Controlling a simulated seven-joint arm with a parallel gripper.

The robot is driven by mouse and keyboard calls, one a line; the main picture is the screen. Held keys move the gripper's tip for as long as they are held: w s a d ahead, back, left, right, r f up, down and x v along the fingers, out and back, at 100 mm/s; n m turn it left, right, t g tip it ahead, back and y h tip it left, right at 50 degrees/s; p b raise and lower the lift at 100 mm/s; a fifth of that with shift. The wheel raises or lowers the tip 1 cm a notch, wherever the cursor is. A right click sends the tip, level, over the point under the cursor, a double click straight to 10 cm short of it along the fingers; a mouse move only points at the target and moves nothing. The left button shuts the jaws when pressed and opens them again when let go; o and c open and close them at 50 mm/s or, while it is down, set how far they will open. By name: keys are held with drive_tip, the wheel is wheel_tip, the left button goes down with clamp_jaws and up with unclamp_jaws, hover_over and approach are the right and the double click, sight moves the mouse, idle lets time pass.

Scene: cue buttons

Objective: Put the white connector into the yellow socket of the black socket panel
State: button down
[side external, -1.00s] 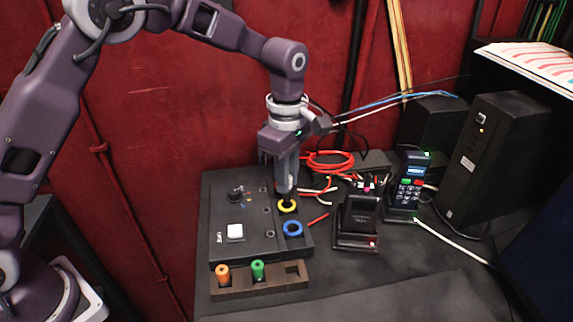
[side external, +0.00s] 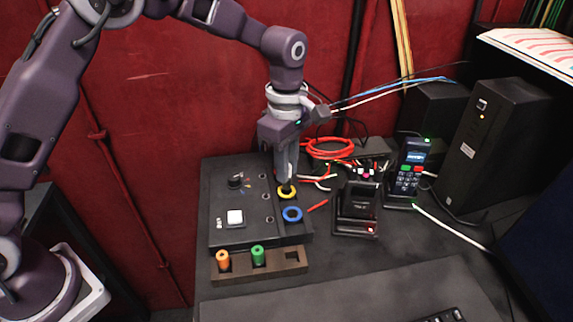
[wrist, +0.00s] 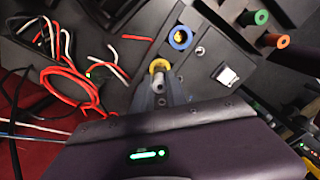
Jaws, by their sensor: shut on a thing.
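The black socket panel (side external: 235,206) lies on the dark desk, with a yellow socket ring (side external: 288,193) and a blue socket ring (side external: 292,214) on its right side. My gripper (side external: 286,180) points straight down over the yellow socket. In the wrist view my gripper (wrist: 162,98) is shut on the white connector (wrist: 161,82), whose far end is at the yellow socket (wrist: 159,65). The fingers hide most of the connector in the side view. I cannot tell how deep its end sits in the ring.
A rack (side external: 270,265) with an orange connector (side external: 223,261) and a green connector (side external: 257,256) stands in front of the panel. Red cables (side external: 330,149), a black docked device (side external: 358,207) and a keypad phone (side external: 409,170) are to the right. A white button (side external: 235,217) is on the panel.

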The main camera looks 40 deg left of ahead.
drive_tip(key=shift+f, duration=1.5)
idle(1.7)
drive_tip(key=c, duration=1.1)
unclamp_jaws()
drive_tip(key=shift+r, duration=0.1)
drive_tip(key=shift+r, duration=3.4)
drive_tip(key=shift+r, duration=0.1)
